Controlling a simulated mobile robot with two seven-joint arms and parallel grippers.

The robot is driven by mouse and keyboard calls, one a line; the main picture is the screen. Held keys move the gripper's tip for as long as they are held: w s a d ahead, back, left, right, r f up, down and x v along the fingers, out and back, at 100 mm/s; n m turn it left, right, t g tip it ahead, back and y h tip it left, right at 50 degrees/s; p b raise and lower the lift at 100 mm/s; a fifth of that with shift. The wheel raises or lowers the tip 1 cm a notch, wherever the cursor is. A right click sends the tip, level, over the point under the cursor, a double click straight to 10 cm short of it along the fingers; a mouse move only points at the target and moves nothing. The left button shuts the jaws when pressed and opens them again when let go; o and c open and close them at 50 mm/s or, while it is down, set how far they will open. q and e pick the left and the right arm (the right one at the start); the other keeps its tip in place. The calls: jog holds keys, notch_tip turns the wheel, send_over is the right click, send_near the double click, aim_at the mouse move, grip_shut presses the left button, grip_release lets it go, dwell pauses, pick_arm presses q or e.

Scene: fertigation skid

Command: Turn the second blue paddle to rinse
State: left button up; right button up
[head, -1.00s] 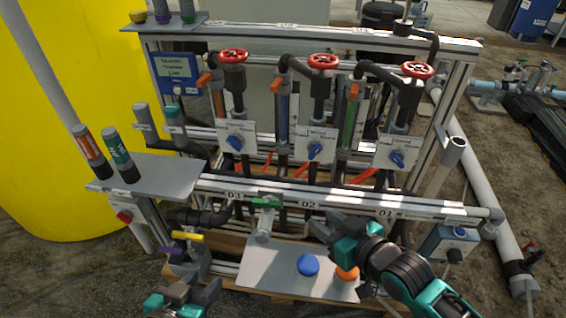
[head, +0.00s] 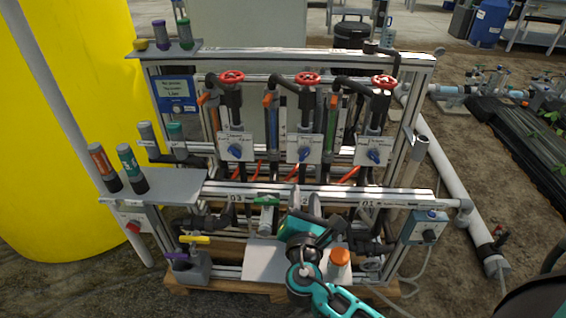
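Three white plates with blue paddles hang in a row on the skid frame. The second blue paddle (head: 304,154) is on the middle plate (head: 315,143), under the middle red handwheel. The plate's lettering is too small to read. The first paddle (head: 236,151) is to its left and the third paddle (head: 374,156) to its right. My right gripper (head: 305,202) points up, in front of the lower rail and below the middle paddle, apart from it in the picture. Its two grey fingers stand apart with nothing seen between them. My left gripper is out of view.
Red handwheels (head: 308,79) sit above the plates. The lower rail (head: 345,192) crosses below them. A grey shelf (head: 175,187) with bottles is at left. An orange knob (head: 339,257) stands beside my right wrist. A control box (head: 426,228) is at right.

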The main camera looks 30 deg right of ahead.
aim_at(304, 157)
jog(key=b+x, duration=0.1)
jog(key=x, duration=1)
jog(key=shift+w+d+r+b, duration=0.1)
jog(key=shift+w+r+b, duration=0.05)
jog(key=shift+w+b, duration=0.15)
jog(key=shift+w+d, duration=0.35)
jog(key=shift+w, duration=0.15)
jog(key=shift+c, duration=0.2)
grip_shut()
